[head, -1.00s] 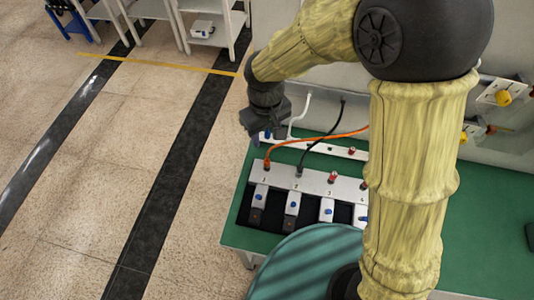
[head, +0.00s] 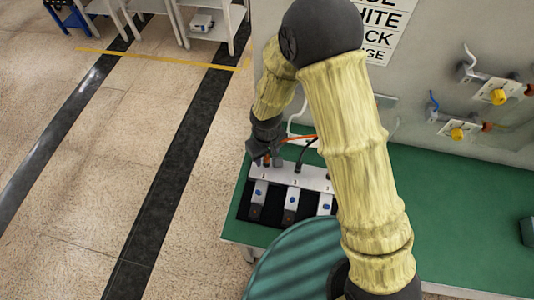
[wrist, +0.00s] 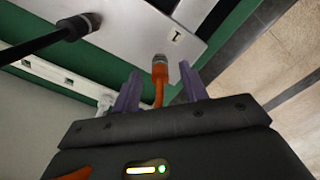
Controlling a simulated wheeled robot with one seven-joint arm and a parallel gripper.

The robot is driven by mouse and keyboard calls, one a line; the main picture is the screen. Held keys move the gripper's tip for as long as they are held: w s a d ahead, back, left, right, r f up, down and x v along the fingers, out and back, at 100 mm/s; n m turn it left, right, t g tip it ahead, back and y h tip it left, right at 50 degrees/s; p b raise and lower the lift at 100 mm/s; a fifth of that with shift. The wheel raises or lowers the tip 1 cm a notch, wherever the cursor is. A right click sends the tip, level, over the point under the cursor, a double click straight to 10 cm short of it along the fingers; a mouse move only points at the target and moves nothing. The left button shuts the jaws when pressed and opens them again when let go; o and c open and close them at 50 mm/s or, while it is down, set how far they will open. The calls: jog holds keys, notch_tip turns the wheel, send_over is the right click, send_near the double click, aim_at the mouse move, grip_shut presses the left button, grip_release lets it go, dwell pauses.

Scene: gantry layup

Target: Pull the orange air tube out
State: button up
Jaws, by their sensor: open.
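The orange air tube (head: 302,138) runs to the port at the left end of the white numbered block (head: 316,178). In the wrist view, the orange tube (wrist: 159,92) ends in an orange fitting in the block (wrist: 130,22), by the label 1. My gripper (head: 265,160) is open over this end of the block. In the wrist view, the orange end stands between the two fingers of my gripper (wrist: 160,84), with gaps showing on both sides. In the head view, my gripper hides most of that port.
A black tube (head: 305,152) is plugged into the neighbouring port and also shows in the wrist view (wrist: 40,42). Wall units with yellow knobs (head: 498,97) are at the upper right.

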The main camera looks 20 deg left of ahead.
grip_shut()
jog(key=c, duration=0.8)
grip_release()
grip_shut()
jog(key=shift+r+p, duration=1.1)
jog(key=shift+r, duration=0.45)
jog(key=shift+r+p, duration=1.2)
jog(key=shift+r, duration=0.45)
